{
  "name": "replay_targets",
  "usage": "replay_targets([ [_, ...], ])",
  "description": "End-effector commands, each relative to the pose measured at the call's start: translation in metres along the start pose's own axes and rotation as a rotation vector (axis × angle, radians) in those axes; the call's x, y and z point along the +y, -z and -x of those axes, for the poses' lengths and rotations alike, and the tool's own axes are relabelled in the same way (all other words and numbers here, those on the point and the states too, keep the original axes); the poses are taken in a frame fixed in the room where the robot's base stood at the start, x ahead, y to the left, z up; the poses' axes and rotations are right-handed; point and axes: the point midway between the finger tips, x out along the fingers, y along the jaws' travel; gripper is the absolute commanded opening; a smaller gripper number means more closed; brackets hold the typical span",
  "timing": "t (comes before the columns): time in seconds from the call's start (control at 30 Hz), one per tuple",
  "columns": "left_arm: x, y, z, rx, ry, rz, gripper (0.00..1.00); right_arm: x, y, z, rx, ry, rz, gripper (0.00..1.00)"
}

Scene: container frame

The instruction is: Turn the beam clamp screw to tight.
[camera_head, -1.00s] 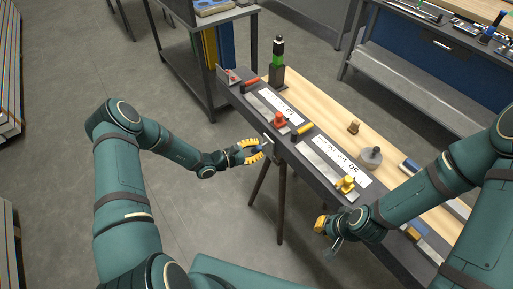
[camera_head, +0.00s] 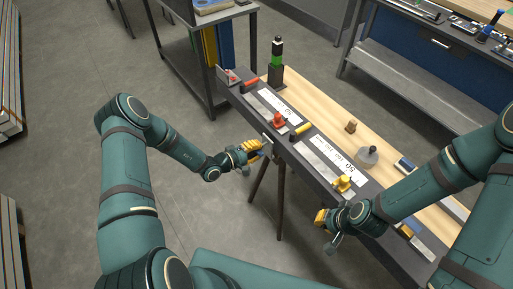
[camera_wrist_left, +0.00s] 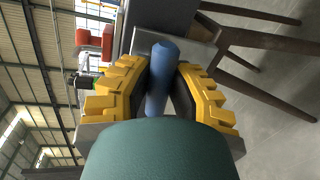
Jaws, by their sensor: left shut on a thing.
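My left gripper (camera_head: 256,148) is at the front edge of the dark beam (camera_head: 299,157), next to a grey clamp part (camera_head: 267,142). In the left wrist view, its yellow fingers (camera_wrist_left: 160,92) are shut on a blue rounded handle (camera_wrist_left: 163,62), which I take to be the beam clamp screw's grip. The handle's lower end is hidden behind my green wrist. My right gripper (camera_head: 322,219) is at the near right part of the beam's front edge; whether its fingers are open or shut does not show clearly.
On the bench are a red-orange tool (camera_head: 279,120), a yellow one (camera_head: 343,184), white marked plates (camera_head: 327,158) and a grey round weight (camera_head: 366,157). A black and green post (camera_head: 277,62) stands at the far end.

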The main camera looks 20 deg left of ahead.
Motion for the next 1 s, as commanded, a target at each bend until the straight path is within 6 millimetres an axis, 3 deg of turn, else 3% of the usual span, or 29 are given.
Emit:
replay_targets([
  [0.33,-0.0005,0.0001,0.0001,0.027,0.001,-0.135,0.0,-0.0019,0.0006,0.0059,0.0,0.001,0.0,0.0],
  [0.87,-0.001,0.0003,0.0,0.031,0.001,-0.158,0.0,-0.002,0.0007,0.0065,0.0,0.001,-0.001,0.0],
  [0.9,-0.001,0.0003,0.0,0.031,0.001,-0.158,0.27,-0.002,0.0008,0.0065,0.0,0.001,-0.001,0.0],
  [0.97,-0.001,0.0002,0.0,0.031,0.001,-0.158,0.48,-0.002,0.0008,0.0064,0.0,0.001,0.0,0.0],
  [1.0,-0.001,0.0002,0.0,0.031,0.001,-0.157,0.51,-0.002,0.0008,0.0064,0.0,0.001,-0.001,0.0],
])
